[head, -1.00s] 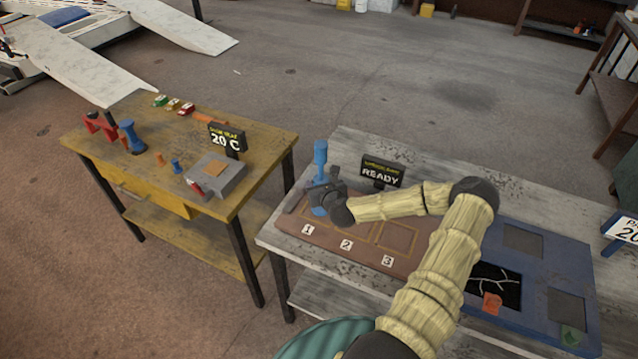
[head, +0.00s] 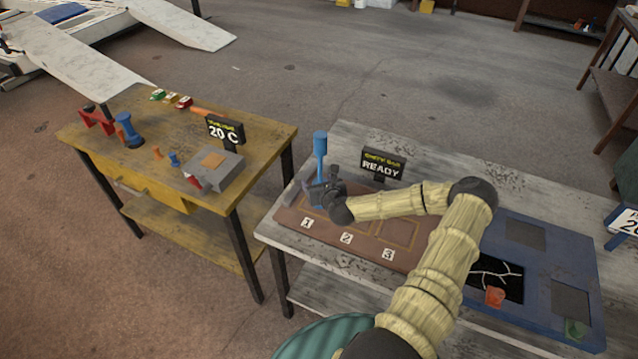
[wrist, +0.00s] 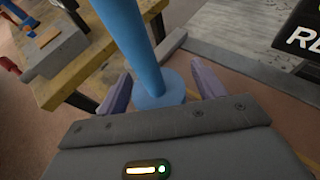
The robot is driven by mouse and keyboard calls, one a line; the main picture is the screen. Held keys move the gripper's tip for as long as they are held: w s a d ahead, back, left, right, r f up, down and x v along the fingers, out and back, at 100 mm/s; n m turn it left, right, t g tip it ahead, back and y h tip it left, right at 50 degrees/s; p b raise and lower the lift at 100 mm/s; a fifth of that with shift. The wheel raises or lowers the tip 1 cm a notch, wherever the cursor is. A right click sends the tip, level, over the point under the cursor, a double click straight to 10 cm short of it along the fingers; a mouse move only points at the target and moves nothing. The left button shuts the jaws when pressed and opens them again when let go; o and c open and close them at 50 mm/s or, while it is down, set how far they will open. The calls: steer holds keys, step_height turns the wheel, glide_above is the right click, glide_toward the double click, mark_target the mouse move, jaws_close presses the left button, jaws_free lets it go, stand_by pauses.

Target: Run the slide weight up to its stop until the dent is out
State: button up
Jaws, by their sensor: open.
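A blue upright tool (head: 320,145) with a thick top and a thinner shaft stands at the left end of the brown mat (head: 284,216). In the wrist view its blue shaft (wrist: 125,35) runs down to a wide round collar (wrist: 160,88). My gripper (head: 318,192) is at the tool's lower part. In the wrist view my gripper (wrist: 161,84) is open, with one finger on each side of the collar and small gaps visible. I cannot tell which blue part is the slide weight. No dent shows; the tool's foot is hidden by my gripper.
A black sign (head: 383,165) reading READY stands behind the mat. A blue board (head: 547,262) lies to the right. The yellow table (head: 262,150) on the left holds a grey box (head: 215,171) and a 20 C sign (head: 224,131). A floor gap separates the tables.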

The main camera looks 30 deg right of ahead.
steer(key=p+v, duration=0.2)
steer(key=v, duration=1.5)
steer(key=shift+s, duration=0.15)
